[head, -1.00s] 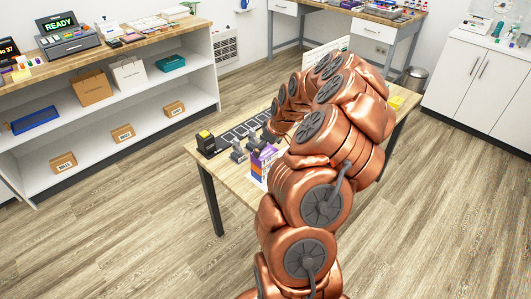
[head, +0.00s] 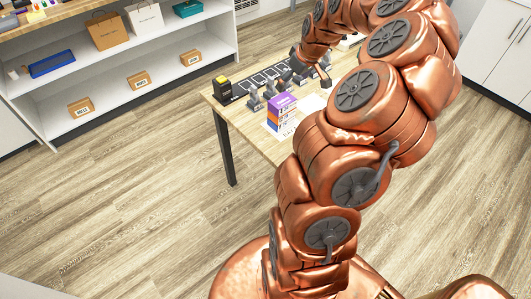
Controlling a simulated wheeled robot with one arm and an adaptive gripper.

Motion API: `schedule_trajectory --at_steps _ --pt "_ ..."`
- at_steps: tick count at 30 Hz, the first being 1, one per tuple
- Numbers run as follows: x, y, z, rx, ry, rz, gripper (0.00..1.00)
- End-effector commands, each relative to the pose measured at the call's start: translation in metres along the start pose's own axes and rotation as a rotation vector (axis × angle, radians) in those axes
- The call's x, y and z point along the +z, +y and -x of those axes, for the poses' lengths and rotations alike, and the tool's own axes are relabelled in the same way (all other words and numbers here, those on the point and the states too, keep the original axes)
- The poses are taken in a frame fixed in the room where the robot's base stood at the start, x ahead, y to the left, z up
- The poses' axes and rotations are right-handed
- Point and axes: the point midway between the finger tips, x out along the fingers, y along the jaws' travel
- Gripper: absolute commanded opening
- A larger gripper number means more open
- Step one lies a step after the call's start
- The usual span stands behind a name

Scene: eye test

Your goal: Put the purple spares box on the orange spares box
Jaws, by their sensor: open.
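The purple spares box (head: 283,101) is at the top of a small stack near the table's left front edge in the head view. The orange spares box (head: 272,116) shows as a band directly under it, and a blue box (head: 272,126) shows lower down. The purple box appears to rest on the orange one. My gripper (head: 311,80) is open, beyond the stack and to its upper right, apart from the purple box. Its fingers are small and dark in this view, and my arm covers much of the table on the right.
A black and yellow device (head: 222,89) stands at the table's left corner. Small grey objects (head: 255,98) stand beside the stack, with a dark tray strip (head: 262,78) behind them. White shelves (head: 205,48) with cartons stand at the back left. The floor in front is clear.

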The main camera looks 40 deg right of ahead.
Motion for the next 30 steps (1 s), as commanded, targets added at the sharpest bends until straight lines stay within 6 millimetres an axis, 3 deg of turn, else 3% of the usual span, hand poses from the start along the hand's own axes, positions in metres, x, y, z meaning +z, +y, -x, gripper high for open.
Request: schedule_trajectory --at_steps 2,6,11,15,21,25,30 --pt "-0.008 -0.023 0.005 -0.018 -0.007 0.022 1.00" --pt "-0.021 -0.095 0.024 -0.067 -0.043 0.078 1.00" --pt "-0.010 -0.186 0.050 -0.115 -0.124 0.132 1.00" --pt "0.020 -0.249 0.072 -0.128 -0.209 0.161 1.00" --pt "0.083 -0.314 0.100 -0.109 -0.335 0.160 1.00" --pt "0.131 -0.339 0.116 -0.076 -0.413 0.132 1.00" --pt "0.187 -0.356 0.132 -0.030 -0.494 0.076 1.00"
